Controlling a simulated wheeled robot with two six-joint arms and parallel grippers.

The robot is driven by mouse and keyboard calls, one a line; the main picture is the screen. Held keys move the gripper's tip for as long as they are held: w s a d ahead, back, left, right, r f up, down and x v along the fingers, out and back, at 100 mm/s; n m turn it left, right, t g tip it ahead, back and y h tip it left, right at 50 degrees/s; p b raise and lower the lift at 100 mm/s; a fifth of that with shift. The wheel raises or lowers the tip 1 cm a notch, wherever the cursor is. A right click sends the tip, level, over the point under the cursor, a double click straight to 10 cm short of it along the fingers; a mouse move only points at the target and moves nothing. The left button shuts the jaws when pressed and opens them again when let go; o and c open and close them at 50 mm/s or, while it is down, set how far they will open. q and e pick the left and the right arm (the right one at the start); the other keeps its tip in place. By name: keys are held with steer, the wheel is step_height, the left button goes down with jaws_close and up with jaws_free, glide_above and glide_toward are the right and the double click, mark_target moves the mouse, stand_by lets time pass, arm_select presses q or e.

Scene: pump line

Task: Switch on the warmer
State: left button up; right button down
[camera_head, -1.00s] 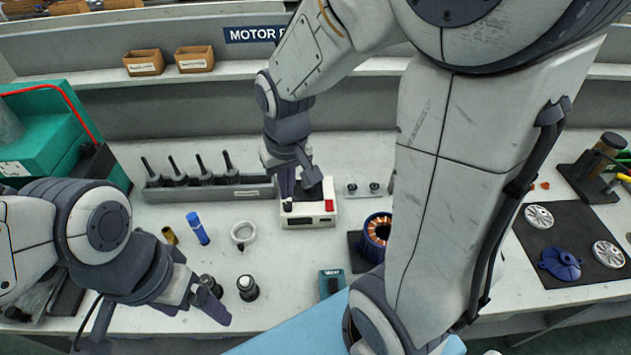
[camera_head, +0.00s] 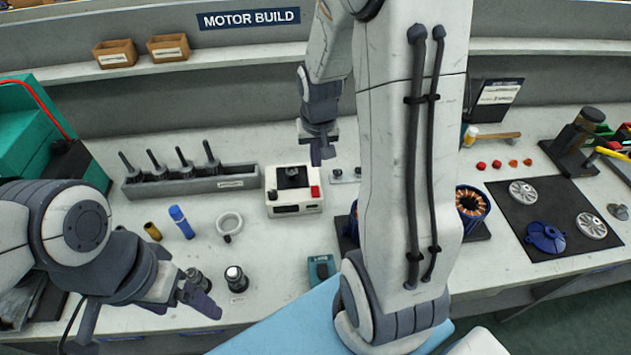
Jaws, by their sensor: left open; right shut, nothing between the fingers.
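The warmer (camera_head: 283,203) is a small white box on the bench with a black top plate (camera_head: 292,178), a dark front display and a red switch (camera_head: 315,191) at its right. Whether the switch is on cannot be told. My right gripper (camera_head: 321,158) is shut and empty, pointing down just behind and above the warmer's right rear corner, apparently apart from it. My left gripper (camera_head: 148,322) is open and empty at the front left of the bench, its fingers spread, near two dark cylindrical parts (camera_head: 236,278).
A grey rack (camera_head: 190,184) with several black tools stands left of the warmer. My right arm hides part of the bench beside a copper-wound stator (camera_head: 470,203). A teal device (camera_head: 321,268) lies in front.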

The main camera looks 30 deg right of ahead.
glide_toward(315, 188)
steer(key=f, duration=0.5)
steer(key=shift+w+d+f, duration=0.15)
steer(key=shift+w+d, duration=0.1)
steer(key=shift+w, duration=0.15)
steer(key=shift+w+d+f, duration=0.1)
steer(key=shift+w+f, duration=0.1)
steer(key=shift+f, duration=0.5)
